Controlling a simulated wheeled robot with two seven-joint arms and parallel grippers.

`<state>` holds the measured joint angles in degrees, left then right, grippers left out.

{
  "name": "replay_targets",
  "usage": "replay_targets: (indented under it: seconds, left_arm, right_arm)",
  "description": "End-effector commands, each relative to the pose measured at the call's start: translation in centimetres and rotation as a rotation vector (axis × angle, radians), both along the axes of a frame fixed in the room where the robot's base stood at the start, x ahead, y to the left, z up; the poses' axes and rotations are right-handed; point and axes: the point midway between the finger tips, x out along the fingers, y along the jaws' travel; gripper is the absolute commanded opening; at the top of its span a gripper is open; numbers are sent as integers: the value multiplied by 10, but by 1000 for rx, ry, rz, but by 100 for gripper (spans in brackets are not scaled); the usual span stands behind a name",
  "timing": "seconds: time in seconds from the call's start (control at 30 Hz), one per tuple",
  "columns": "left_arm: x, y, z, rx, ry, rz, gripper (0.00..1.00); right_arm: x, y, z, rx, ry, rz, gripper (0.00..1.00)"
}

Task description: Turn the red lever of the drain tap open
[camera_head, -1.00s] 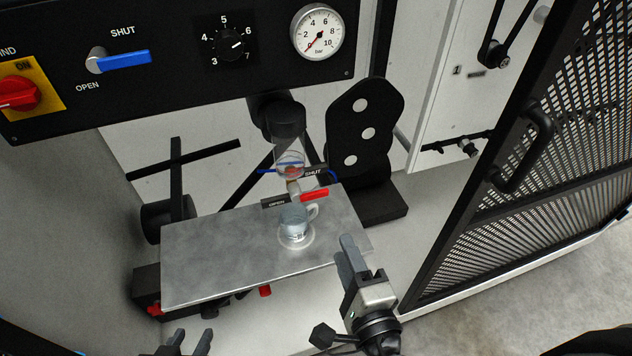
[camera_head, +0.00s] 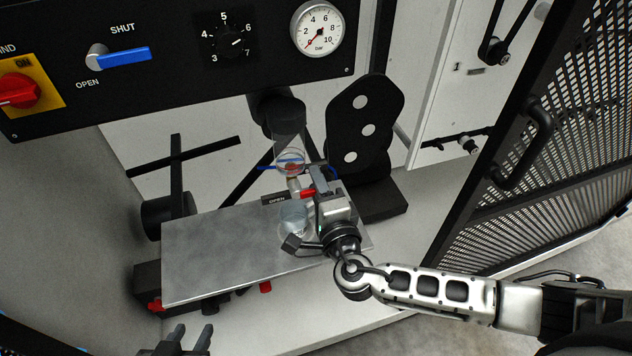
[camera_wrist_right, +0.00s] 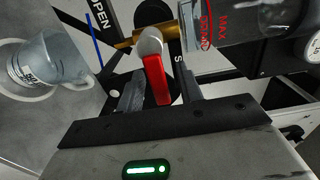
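The red lever (camera_head: 307,194) sits on a brass tap under a clear bowl (camera_head: 290,158). The lever (camera_wrist_right: 157,80) also shows in the right wrist view, hanging from a grey hub, with the OPEN label (camera_wrist_right: 97,14) to its left and an S of the other label to its right. My right gripper (camera_head: 315,184) is at the lever; its open fingers (camera_wrist_right: 160,88) stand on either side of it, and a gap shows on the left. Contact cannot be told. My left gripper (camera_head: 190,341) is open and empty at the bottom edge.
A clear jug (camera_head: 293,218) stands below the tap on the metal shelf (camera_head: 220,260), close to my right gripper. A control panel (camera_head: 180,60) with a blue lever (camera_head: 124,57) is above. A mesh door (camera_head: 500,180) stands at the right.

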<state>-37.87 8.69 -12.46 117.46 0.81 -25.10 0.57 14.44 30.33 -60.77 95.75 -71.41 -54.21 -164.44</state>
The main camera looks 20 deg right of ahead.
Motion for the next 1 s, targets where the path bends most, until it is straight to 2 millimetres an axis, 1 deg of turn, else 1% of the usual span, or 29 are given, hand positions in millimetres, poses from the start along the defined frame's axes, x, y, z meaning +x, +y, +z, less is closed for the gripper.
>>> replay_targets:
  seconds: [0.1, 0.4, 0.47, 0.5, 0.53, 0.77, 1.0]
  left_arm:
    - [0, 0, 0, -1, -1, 1, 36]
    - [0, -1, 1, -5, -1, 4, 36]
    - [1, -1, 1, -5, -1, 4, 36]
    - [1, -1, 1, -6, 0, 4, 36]
    - [1, -1, 1, -5, -1, 4, 36]
    - [0, -1, 1, -5, 0, 4, 36]
    - [0, -1, -1, -5, 1, 4, 36]
  right_arm:
    - [7, 1, 0, 2, 0, 1, 36]
    - [9, 0, 0, 2, 0, 0, 36]
    - [9, 0, 0, 2, 0, 0, 20]
    - [9, 0, 0, 2, 0, 0, 9]
    - [9, 0, 0, 2, 0, 0, 0]
    - [8, 0, 0, 6, 1, 0, 0]
    - [8, 0, -3, 69, 3, -1, 0]
